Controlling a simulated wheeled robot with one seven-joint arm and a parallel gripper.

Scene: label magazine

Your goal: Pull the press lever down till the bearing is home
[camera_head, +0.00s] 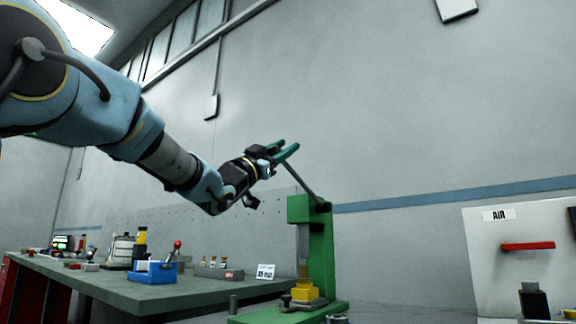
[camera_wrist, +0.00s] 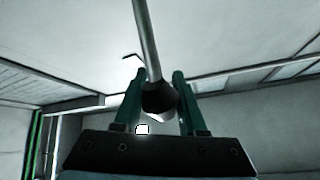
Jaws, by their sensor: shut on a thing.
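The green press (camera_head: 321,245) stands on the bench, with a thin grey lever (camera_head: 303,184) slanting up and left from its pivot. My gripper (camera_head: 287,148) is at the lever's raised upper end. In the wrist view, the green fingers of my gripper (camera_wrist: 158,82) stand on both sides of the lever's dark end knob (camera_wrist: 159,99) and are shut on it. The lever's shaft (camera_wrist: 147,45) runs on beyond the fingertips. Below the press ram (camera_head: 303,245) is a yellow block-like part (camera_head: 304,290). I cannot make out the bearing itself or how deep it sits.
At the right is a white panel marked AIR with a red handle (camera_head: 528,246). The space around the raised lever looks clear.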

